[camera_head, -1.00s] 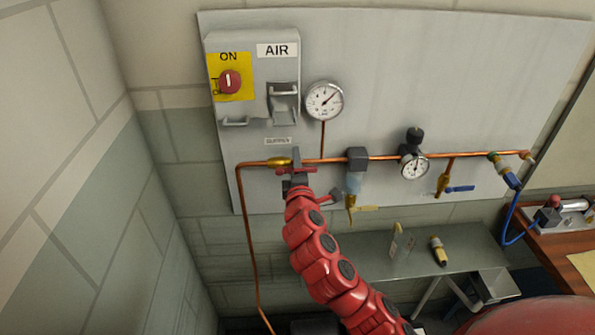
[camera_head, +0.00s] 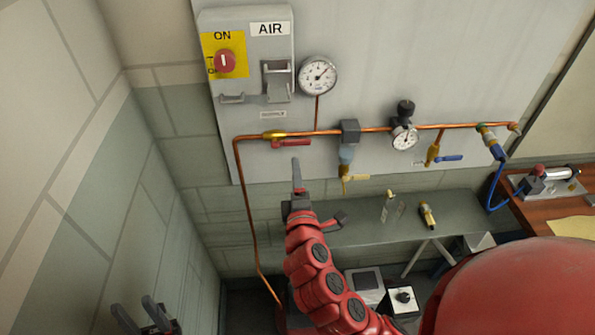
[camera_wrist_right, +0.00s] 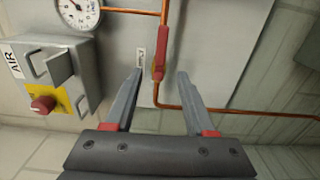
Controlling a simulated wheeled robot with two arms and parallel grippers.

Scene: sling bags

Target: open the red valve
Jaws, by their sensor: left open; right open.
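The red valve's lever (camera_head: 292,142) lies along the copper pipe, just right of its brass body (camera_head: 273,134), in the head view. In the right wrist view the red lever (camera_wrist_right: 162,46) also runs along the pipe, ahead of and between my fingertips. My right gripper (camera_head: 314,186) is open and empty, below the lever and apart from it. Its two fingers also show in the right wrist view (camera_wrist_right: 159,76). My left gripper (camera_head: 147,312) is open at the lower left of the head view, far from the valve.
A grey shelf (camera_head: 370,228) juts out below, right of my right gripper.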

